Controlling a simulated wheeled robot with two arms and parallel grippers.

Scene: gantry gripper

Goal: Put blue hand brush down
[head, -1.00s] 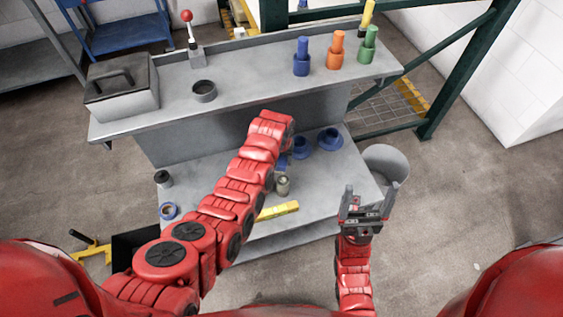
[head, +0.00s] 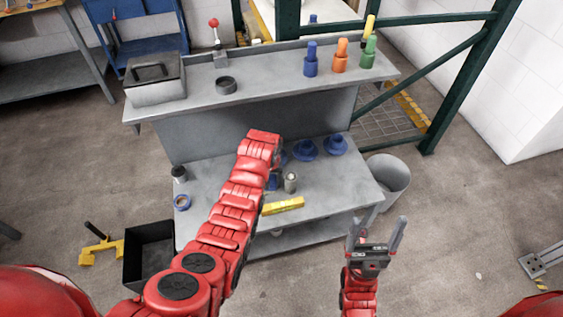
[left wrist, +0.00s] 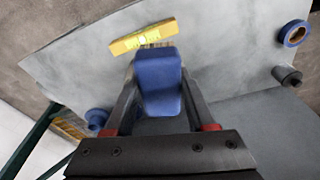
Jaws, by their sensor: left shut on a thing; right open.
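The blue hand brush (left wrist: 158,82) is between the two fingers of my left gripper (left wrist: 158,90) in the left wrist view, over the grey lower shelf. Its bristles are mostly hidden behind the blue body. I cannot tell whether the brush touches the shelf. In the head view my left forearm hides most of the gripper, and a bit of blue, likely the brush (head: 273,183), shows beside it. My right gripper (head: 376,234) is open and empty, in front of the workbench's right end.
The lower shelf (head: 335,190) holds a yellow bar (head: 283,205), a small metal cylinder (head: 290,182), blue flanged parts (head: 336,146) and a blue tape roll (head: 182,202). A grey bin (head: 389,180) stands at right, a black crate (head: 150,255) at left. Bare shelf shows right of the bar.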

